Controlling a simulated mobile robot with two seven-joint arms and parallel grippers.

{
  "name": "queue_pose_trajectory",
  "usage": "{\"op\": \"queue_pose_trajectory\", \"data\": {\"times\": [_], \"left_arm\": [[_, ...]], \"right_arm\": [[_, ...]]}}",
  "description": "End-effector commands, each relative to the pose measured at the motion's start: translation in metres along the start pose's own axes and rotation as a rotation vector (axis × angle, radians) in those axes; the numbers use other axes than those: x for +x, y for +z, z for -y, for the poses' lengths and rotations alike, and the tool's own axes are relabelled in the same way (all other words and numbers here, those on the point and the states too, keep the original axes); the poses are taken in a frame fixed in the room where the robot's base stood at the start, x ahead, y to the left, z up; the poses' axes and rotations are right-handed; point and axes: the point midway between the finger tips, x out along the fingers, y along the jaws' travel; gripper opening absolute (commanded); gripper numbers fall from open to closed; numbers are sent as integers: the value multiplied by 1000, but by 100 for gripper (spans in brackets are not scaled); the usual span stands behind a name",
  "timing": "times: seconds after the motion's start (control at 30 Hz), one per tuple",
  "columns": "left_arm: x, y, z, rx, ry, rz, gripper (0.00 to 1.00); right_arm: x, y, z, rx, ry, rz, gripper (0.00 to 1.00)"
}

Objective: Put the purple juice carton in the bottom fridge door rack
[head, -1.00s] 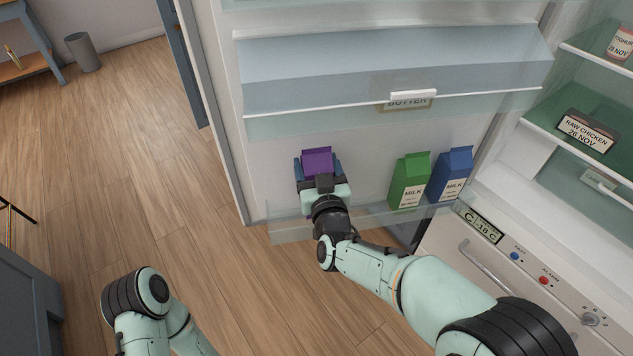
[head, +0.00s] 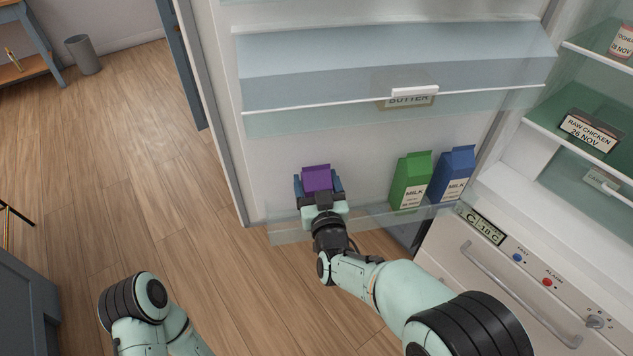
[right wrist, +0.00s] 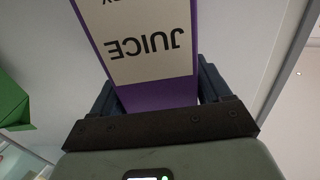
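The purple juice carton (head: 317,179) is upright, at the left part of the bottom fridge door rack (head: 289,231), which is clear. My right gripper (head: 318,187) is shut on it, one dark finger on each side. The right wrist view shows its purple side and cream JUICE label (right wrist: 147,45) between the fingers (right wrist: 158,95). The gripper hides the carton's lower part, so I cannot tell whether it touches the rack floor. My left arm (head: 140,305) shows at the lower left; its gripper is out of view.
A green milk carton (head: 410,181) and a blue milk carton (head: 452,175) stand in the rack to the right, with a gap between them and the juice. A clear upper rack (head: 390,75) with a BUTTER label (head: 408,100) overhangs. Fridge shelves (head: 575,125) are at the right.

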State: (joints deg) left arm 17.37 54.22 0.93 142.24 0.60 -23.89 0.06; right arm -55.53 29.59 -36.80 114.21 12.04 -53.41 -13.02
Motion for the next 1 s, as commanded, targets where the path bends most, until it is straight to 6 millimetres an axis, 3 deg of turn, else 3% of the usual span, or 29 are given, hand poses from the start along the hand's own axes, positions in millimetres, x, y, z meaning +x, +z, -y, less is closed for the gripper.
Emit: {"op": "queue_pose_trajectory", "data": {"times": [0.47, 1.0], "left_arm": [[-4, 2, -1, 0, -1, 5, 0], [-4, 2, -1, -1, -1, 6, 0]], "right_arm": [[-3, -5, 0, 1, 0, 1, 98], [-106, -4, 0, 3, 0, 2, 98]]}}
